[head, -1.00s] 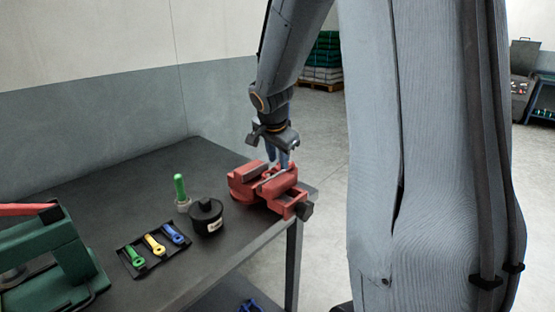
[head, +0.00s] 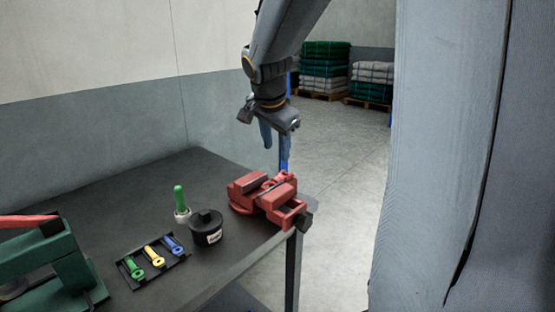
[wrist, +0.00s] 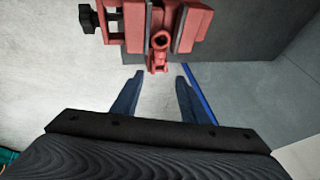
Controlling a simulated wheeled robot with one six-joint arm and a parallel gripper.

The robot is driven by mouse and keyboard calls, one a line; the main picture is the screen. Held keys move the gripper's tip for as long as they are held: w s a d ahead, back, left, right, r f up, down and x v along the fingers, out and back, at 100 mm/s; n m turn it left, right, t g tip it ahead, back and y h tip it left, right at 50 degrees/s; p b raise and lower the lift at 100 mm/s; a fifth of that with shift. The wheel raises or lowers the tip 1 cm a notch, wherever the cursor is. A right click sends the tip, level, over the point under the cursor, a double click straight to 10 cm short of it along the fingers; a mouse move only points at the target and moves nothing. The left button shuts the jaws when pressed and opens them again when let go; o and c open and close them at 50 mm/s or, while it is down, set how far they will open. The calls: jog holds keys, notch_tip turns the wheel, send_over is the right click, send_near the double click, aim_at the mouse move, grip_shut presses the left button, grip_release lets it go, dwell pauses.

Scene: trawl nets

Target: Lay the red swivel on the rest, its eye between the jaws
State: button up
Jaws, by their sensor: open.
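The red vise (head: 250,183) stands at the table's right corner; it also shows at the top of the wrist view (wrist: 197,20). The red swivel (wrist: 160,41) lies at the vise, its round eye in the gap between the grey-faced jaws. Red on red, I cannot clearly separate the swivel from the rest beneath it. In the head view the swivel is a small red piece (head: 283,176) at the vise's far side. My gripper (head: 275,152) is open and empty, above and apart from the vise. Its two blue fingers (wrist: 158,93) are spread below the swivel in the wrist view.
A green machine (head: 45,265) is at the far left.

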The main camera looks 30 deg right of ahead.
jog(key=s+a+f+n+g+y, duration=0.1)
jog(key=s+a+f+n+g, duration=0.1)
jog(key=s+a+f+n, duration=0.5)
jog(key=s+a+f+n+g+y, duration=0.1)
jog(key=s+a+f+n+y, duration=0.1)
jog(key=s+a+f+n, duration=0.5)
jog(key=s+f, duration=0.3)
jog(key=s, duration=0.2)
jog(key=shift+a+f+n+g, duration=0.25)
jog(key=shift+f+n+g, duration=0.05)
jog(key=shift+n+g, duration=0.1)
